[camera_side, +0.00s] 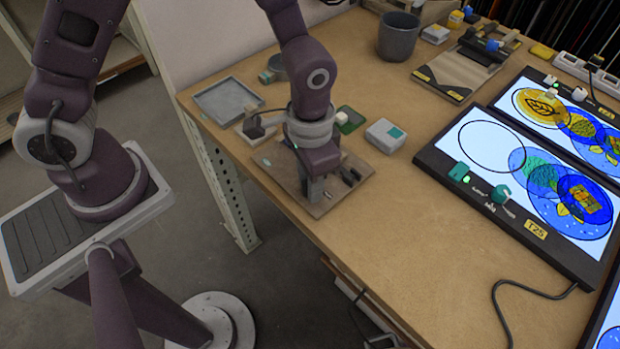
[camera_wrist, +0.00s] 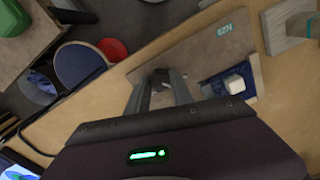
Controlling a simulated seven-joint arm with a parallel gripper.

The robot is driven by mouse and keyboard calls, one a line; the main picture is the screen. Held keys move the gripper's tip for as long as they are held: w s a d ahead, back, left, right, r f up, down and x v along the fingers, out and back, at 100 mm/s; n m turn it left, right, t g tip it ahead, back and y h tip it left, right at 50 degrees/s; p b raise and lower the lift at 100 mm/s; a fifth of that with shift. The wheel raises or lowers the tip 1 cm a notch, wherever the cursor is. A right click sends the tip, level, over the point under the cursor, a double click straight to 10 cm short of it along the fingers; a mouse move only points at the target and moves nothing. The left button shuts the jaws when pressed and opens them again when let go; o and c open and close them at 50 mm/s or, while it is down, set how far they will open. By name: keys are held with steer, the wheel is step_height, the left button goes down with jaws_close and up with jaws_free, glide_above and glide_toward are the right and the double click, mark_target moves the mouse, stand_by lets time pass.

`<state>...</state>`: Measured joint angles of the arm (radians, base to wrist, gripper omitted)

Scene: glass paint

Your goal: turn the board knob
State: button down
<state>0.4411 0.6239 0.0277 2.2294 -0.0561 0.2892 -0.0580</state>
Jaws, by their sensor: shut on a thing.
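The board (camera_side: 282,177) is a thin brown panel lying flat at the near left edge of the table. My gripper (camera_side: 314,192) is pointed down at it, low over its middle. In the wrist view, my gripper (camera_wrist: 160,80) has its two fingers around a small dark piece on the board, which appears to be the knob. Most of the knob is hidden between the fingers, so its angle cannot be told. The board also shows in the wrist view (camera_wrist: 200,52), with a teal label and a blue plate with a white block (camera_wrist: 235,83) beside the fingers.
A grey cup (camera_side: 398,37) is farther back. Lit panels with painted circles (camera_side: 490,200) lie to the right. The table between them and the board is clear.

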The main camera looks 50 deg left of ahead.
steer(key=shift+n, duration=1.3)
steer(key=c, duration=1.1)
jaws_free()
step_height(320, 180, up, 7)
steer(key=shift+r, duration=0.1)
